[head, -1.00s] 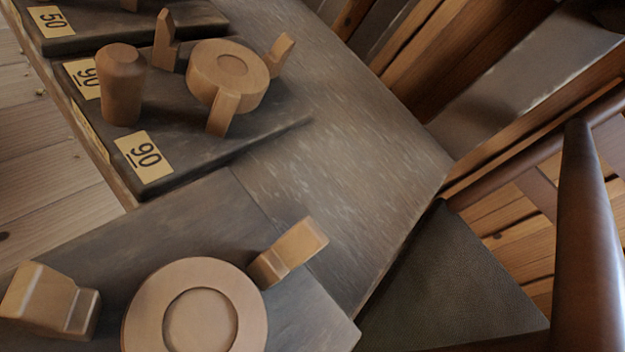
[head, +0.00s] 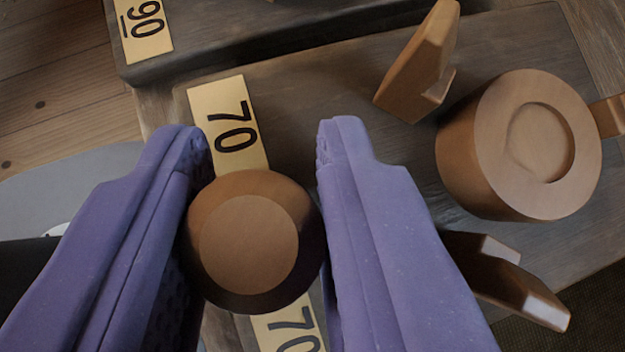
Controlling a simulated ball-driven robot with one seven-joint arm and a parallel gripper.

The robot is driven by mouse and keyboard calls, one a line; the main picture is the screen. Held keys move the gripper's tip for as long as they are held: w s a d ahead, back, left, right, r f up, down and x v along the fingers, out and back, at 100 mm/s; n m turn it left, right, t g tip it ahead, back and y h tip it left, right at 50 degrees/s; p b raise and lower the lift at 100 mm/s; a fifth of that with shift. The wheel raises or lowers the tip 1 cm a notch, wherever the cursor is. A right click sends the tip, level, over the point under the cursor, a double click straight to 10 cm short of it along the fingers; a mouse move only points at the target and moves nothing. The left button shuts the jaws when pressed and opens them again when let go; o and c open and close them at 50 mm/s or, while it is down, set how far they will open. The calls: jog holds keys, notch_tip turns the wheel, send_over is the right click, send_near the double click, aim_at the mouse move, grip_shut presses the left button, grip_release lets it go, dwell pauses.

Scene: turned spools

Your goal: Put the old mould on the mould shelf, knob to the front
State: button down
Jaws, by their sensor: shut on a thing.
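A dark slab mould marked 70 (head: 330,110) fills the middle and right of the head view. It bears a round brown wooden knob (head: 250,245) at its left edge, a pale round disc (head: 490,150) with a shallow recess, and wooden stops around the disc. My gripper (head: 264,145) has its purple fingers on either side of the knob and is shut on it. The knob and fingers hide part of the slab's edge. I cannot tell from the view whether the slab is lifted. No shelf is recognisable.
Another dark slab marked 90 (head: 200,40) lies just beyond, close to the 70 mould. Wooden floorboards (head: 55,95) show at the upper left. A grey rounded surface (head: 60,195) lies at the left.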

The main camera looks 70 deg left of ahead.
jog(key=shift+s+f+b, duration=0.1)
jog(key=shift+f+b, duration=0.2)
jog(key=shift+f, duration=0.5)
jog(key=shift+d+r, duration=0.1)
jog(key=shift+r, duration=0.1)
jog(key=shift+f, duration=0.1)
jog(key=c, duration=0.8)
grip_release()
jog(key=shift+r+p, duration=0.25)
jog(key=shift+p, duration=0.05)
jog(key=p+v, duration=0.4)
jog(key=v, duration=0.7)
jog(key=shift+d+r, duration=0.15)
jog(key=shift+d, duration=0.15)
